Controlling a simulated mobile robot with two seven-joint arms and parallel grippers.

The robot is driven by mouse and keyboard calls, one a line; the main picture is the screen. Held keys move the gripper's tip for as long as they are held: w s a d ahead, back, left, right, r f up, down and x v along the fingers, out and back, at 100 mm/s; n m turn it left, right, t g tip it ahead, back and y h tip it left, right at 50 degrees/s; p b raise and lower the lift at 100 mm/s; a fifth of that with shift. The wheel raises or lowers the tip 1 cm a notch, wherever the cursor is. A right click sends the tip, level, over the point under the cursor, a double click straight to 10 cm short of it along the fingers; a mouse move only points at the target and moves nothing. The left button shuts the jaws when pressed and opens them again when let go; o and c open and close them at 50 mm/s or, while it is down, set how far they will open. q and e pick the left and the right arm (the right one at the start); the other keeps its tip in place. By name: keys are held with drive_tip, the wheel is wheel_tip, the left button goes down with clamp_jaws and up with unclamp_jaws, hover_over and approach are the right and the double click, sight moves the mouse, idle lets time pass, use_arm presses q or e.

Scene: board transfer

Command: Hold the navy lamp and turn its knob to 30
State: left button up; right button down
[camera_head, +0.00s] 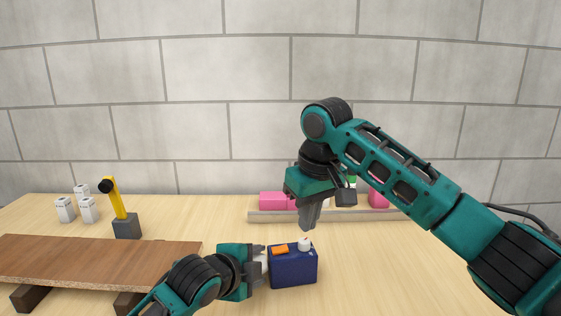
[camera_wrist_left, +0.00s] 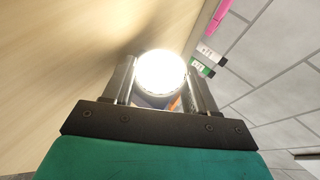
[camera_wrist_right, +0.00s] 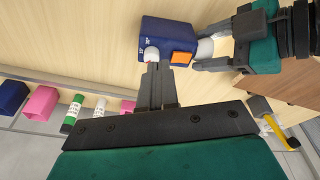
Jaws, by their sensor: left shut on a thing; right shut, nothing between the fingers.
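The navy lamp (camera_head: 293,271) is a dark blue box standing on the table, with an orange piece (camera_head: 280,249) and a white round knob (camera_head: 304,243) on top. In the right wrist view the lamp (camera_wrist_right: 165,32) shows small white marks near its knob (camera_wrist_right: 152,54). My left gripper (camera_head: 262,262) is shut on the lamp's white round end at its left side; that end glows brightly in the left wrist view (camera_wrist_left: 160,73). My right gripper (camera_head: 308,224) is shut and empty, pointing down just above the knob. I cannot tell whether its tips touch the knob, nor the knob's setting.
A brown board (camera_head: 100,260) lies on dark blocks at the left. Behind it stand a yellow post on a grey base (camera_head: 127,228) and several white blocks (camera_head: 88,210). A wooden rail (camera_head: 270,217) with pink things (camera_head: 272,200) behind it runs along the back. The table's right side is clear.

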sight(308, 249)
drive_tip(key=shift+w+d+f+m+h, duration=0.15)
drive_tip(key=shift+d+f+m, duration=0.05)
drive_tip(key=shift+f+m, duration=0.85)
drive_tip(key=shift+w+d+f+m+h, duration=0.1)
drive_tip(key=shift+d+f+m+h, duration=0.1)
drive_tip(key=shift+f+m, duration=0.85)
drive_tip(key=shift+w+d+f+m+h, duration=0.15)
drive_tip(key=shift+f+m, duration=0.75)
drive_tip(key=shift+f, duration=0.2)
drive_tip(key=shift+w+a+r, duration=0.1)
drive_tip(key=shift+w+a, duration=0.2)
drive_tip(key=shift+w, duration=0.3)
drive_tip(key=shift+s+a, duration=0.15)
drive_tip(key=shift+a, duration=0.5)
drive_tip(key=shift+s+a, duration=0.1)
drive_tip(key=shift+s, duration=0.2)
drive_tip(key=shift+w+r, duration=0.1)
drive_tip(key=shift+r, duration=2.85)
